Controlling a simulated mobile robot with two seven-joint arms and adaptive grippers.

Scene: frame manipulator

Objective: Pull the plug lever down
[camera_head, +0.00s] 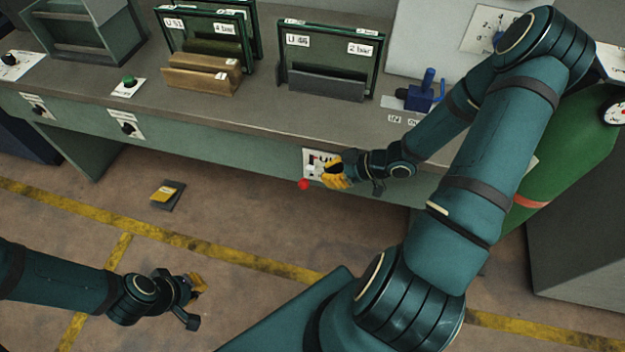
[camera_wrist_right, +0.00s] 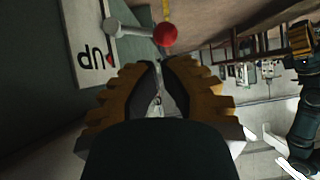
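The plug lever (camera_wrist_right: 130,30) is a grey rod with a red ball knob (camera_wrist_right: 166,35), coming out of a white plate (camera_wrist_right: 92,35) marked "UP", which appears upside down in the right wrist view. In the head view the red knob (camera_head: 304,184) shows just left of and below my right gripper (camera_head: 334,173), at the bench front. My right gripper's yellow fingers are brought together with only a thin gap at the tips, and hold nothing. The knob is just beyond the fingertips; contact cannot be told. My left gripper (camera_head: 199,284) hangs low over the floor; its finger gap is unclear.
The bench (camera_head: 215,112) carries framed panels (camera_head: 330,65) and a blue device (camera_head: 421,96). A green cylinder (camera_head: 565,165) stands at the right behind my right arm. The floor around my left gripper is clear.

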